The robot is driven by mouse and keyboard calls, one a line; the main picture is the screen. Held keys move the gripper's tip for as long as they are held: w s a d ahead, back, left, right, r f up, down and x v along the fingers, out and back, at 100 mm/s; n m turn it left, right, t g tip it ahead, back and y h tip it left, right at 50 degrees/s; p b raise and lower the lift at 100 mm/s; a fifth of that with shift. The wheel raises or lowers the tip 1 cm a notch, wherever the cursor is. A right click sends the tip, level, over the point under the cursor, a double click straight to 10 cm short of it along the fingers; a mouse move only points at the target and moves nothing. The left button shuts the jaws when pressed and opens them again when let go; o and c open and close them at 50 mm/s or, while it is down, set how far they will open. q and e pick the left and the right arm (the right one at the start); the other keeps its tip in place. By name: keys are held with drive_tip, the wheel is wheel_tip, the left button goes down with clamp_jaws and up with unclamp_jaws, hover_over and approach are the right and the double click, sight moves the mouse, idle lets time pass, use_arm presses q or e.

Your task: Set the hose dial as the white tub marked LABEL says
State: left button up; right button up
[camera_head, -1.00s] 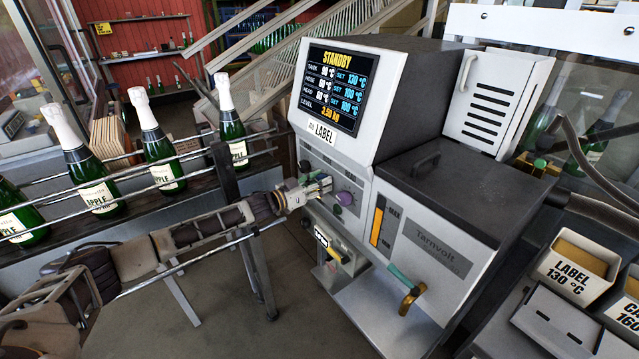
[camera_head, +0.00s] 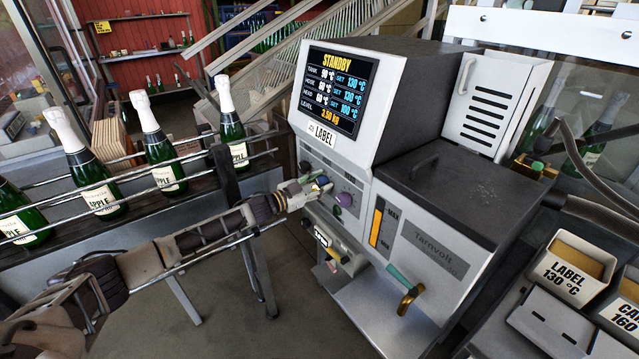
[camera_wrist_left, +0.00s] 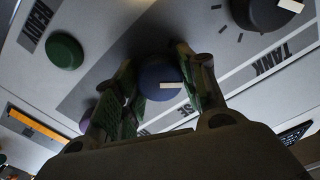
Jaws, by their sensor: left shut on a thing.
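The white tub marked LABEL (camera_head: 571,270) reads 130 °C and stands at the right in the head view. The machine's screen (camera_head: 336,88) reads STANDBY, with SET values of 130 °C for tank, 130 °C for hose and 100 °C for head. My left gripper (camera_head: 318,187) is at the control panel. In the left wrist view its fingers (camera_wrist_left: 160,90) are shut around the blue hose dial (camera_wrist_left: 158,78), whose white mark points right. The label beside the dial is partly hidden. My right gripper is not in view.
The black tank dial (camera_wrist_left: 268,12) and a green button (camera_wrist_left: 65,50) are near the hose dial. A purple knob (camera_head: 344,200) sits right of my gripper. Bottles (camera_head: 92,180) stand behind rails at the left. A second tub (camera_head: 624,308) stands beside the LABEL tub.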

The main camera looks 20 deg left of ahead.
use_arm(q)
drive_tip(key=shift+m, duration=0.7)
drive_tip(key=shift+f+m, duration=0.1)
drive_tip(key=shift+m, duration=0.3)
drive_tip(key=o, duration=1)
drive_tip(key=shift+o, duration=0.2)
drive_tip(key=shift+s+a, duration=0.2)
drive_tip(key=shift+s, duration=0.05)
drive_tip(key=shift+v, duration=0.9)
drive_tip(key=v, duration=0.9)
drive_tip(key=shift+s, duration=0.25)
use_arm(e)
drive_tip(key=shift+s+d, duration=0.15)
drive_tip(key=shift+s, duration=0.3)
